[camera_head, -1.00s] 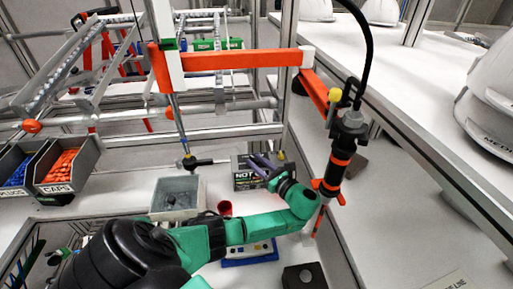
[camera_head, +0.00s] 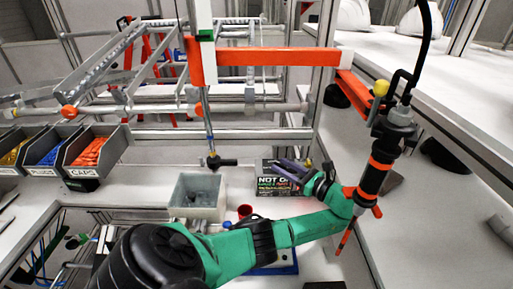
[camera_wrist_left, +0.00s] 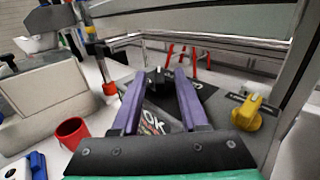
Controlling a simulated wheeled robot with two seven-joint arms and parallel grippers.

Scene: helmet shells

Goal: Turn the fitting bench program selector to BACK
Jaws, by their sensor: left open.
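A yellow knob (camera_wrist_left: 248,114) stands beside a small grey label plate (camera_wrist_left: 240,97) in the left wrist view, to the right of my fingers; it is probably the program selector. Its markings and setting are too small to read. In the head view a small yellow spot (camera_head: 308,162) shows just behind my left gripper (camera_head: 284,170). My left gripper's two purple fingers (camera_wrist_left: 158,98) are apart and empty, over the black NOT OK box (camera_head: 268,186). The knob is outside the fingers and apart from them. My right gripper is not in view.
A grey tray (camera_head: 181,206) and a red cup (camera_head: 245,211) stand left of the box. A black and orange hanging tool (camera_head: 377,170) is close to my left wrist. An orange beam (camera_head: 262,57) crosses above. Bins of caps (camera_head: 88,152) are at left.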

